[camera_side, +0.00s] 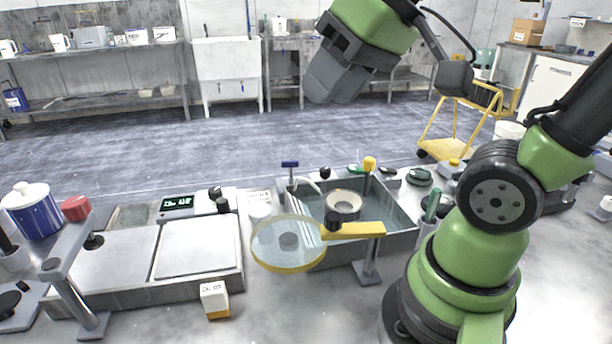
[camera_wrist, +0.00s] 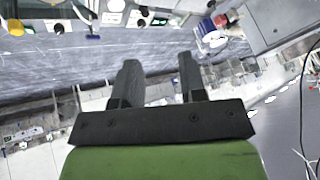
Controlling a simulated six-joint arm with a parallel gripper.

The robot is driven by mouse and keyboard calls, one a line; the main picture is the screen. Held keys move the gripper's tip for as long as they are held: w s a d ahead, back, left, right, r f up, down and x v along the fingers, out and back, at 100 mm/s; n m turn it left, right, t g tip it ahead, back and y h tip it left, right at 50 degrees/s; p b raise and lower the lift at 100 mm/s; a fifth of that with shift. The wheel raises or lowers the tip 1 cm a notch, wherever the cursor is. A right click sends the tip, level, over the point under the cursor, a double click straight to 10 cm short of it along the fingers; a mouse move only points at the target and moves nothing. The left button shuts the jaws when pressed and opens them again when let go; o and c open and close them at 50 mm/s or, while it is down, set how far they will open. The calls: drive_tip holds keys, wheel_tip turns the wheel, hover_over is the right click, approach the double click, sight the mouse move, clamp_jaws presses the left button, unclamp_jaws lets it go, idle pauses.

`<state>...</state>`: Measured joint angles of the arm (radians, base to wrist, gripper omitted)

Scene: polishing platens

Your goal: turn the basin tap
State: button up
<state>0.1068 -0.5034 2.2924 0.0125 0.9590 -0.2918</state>
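The basin (camera_side: 400,232) is a grey rectangular sink in the bench, right of centre in the side view. Its tap (camera_side: 305,183) has a pale curved spout and a blue handle (camera_side: 290,164) on a post at the far left rim. The blue handle also shows at the upper left of the wrist view (camera_wrist: 93,37). My gripper (camera_side: 325,85) is high above and beyond the bench, well away from the tap. In the wrist view my gripper (camera_wrist: 159,65) has its two dark fingers apart with nothing between them.
A round magnifier-like disc (camera_side: 288,262) on a yellow arm stands in front of the basin. A yellow-topped post (camera_side: 369,164) rises at its back. A polishing unit (camera_side: 198,250) and a blue striped jar (camera_side: 38,212) are at left. Air above the bench is clear.

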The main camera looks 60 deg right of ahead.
drive_tip(key=w+d+n+g, duration=0.1)
drive_tip(key=w+d+n, duration=0.2)
drive_tip(key=w+d, duration=0.45)
drive_tip(key=n+g+y, duration=0.1)
drive_tip(key=n+g, duration=0.1)
drive_tip(key=n, duration=0.5)
approach(291, 161)
drive_tip(key=x, duration=0.8)
drive_tip(key=shift+w+a+f, duration=0.1)
drive_tip(key=shift+a+f, duration=0.05)
drive_tip(key=shift+f, duration=0.25)
clamp_jaws()
